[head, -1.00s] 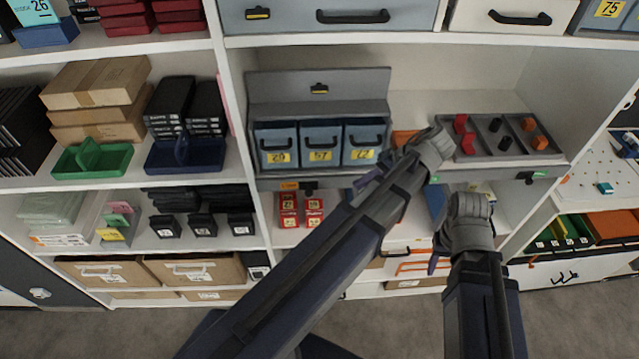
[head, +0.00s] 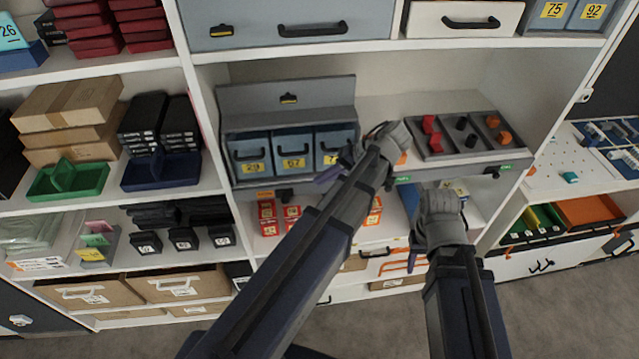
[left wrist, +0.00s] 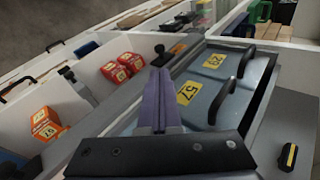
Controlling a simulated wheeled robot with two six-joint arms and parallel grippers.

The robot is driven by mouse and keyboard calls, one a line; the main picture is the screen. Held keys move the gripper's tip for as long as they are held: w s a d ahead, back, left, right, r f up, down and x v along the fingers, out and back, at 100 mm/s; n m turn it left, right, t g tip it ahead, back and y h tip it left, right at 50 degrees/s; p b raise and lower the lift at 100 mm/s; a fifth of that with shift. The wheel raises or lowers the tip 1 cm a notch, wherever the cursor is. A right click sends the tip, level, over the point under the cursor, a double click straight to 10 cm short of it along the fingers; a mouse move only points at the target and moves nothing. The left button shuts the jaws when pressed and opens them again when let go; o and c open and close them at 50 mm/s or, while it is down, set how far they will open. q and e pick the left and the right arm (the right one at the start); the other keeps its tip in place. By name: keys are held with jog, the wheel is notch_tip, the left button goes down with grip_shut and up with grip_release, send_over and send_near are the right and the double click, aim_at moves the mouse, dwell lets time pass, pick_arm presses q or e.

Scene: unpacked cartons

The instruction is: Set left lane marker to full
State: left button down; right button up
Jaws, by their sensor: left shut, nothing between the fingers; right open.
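The left lane marker is a small black knob (head: 284,194) on the grey shelf edge below the number bins. It sits just right of an orange label (head: 265,195). The left wrist view also shows the knob (left wrist: 158,52) just beyond my fingertips, with the orange label (left wrist: 178,48) behind it. My left gripper (head: 325,178) is shut and empty, right of the knob in the head view and apart from it, pointing left. Its purple fingers (left wrist: 159,75) show together in the left wrist view. My right gripper (head: 411,262) is open and empty, lower, in front of the lower shelf.
Blue bins (head: 252,167) stand just above the edge. Red boxes (head: 267,215) sit below.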

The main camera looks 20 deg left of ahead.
pick_arm(q)
jog(key=b, duration=0.6)
send_near(287, 199)
jog(key=x, duration=0.5)
jog(key=shift+b+x, duration=0.45)
jog(key=shift+x, duration=0.45)
jog(key=s+a, duration=0.2)
jog(key=a, duration=0.1)
jog(key=s+a, duration=0.1)
jog(key=a, duration=0.1)
jog(key=shift+s+a, duration=0.1)
